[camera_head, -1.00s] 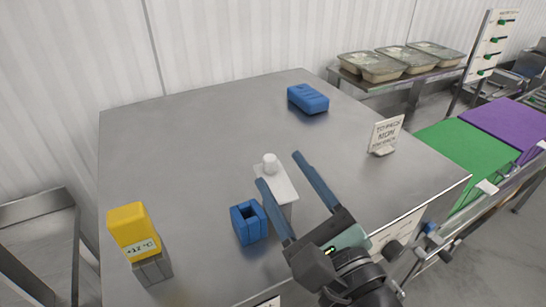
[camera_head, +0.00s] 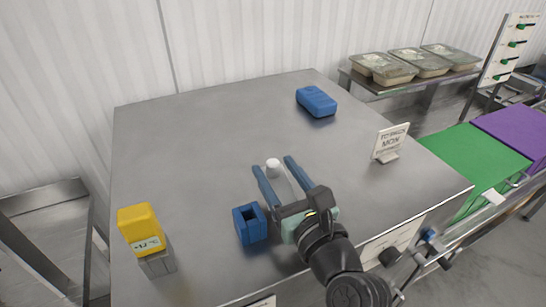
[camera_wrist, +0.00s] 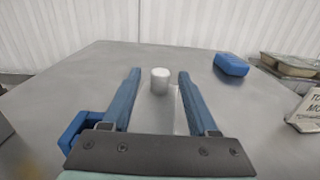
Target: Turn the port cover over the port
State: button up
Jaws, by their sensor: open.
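A white cylindrical knob (camera_head: 273,165) stands on a pale flat piece on the steel table; I take this as the port cover but cannot be sure. My gripper (camera_head: 272,170) is open, its two long blue fingers on either side of the pale piece, with the knob near the fingertips. In the wrist view the knob (camera_wrist: 160,80) stands between the fingertips, with a visible gap on each side. The pale piece is partly hidden by the fingers and the gripper body. No port opening can be made out beneath it.
A blue block with a square opening (camera_head: 250,224) stands close left of my gripper. A yellow device (camera_head: 141,229) sits in a grey holder at front left. A blue box (camera_head: 316,101) lies at the back, a small sign (camera_head: 390,142) at right. The table's left middle is clear.

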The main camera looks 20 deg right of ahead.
jog(key=shift+w, duration=1.05)
grip_shut()
dwell(0.7)
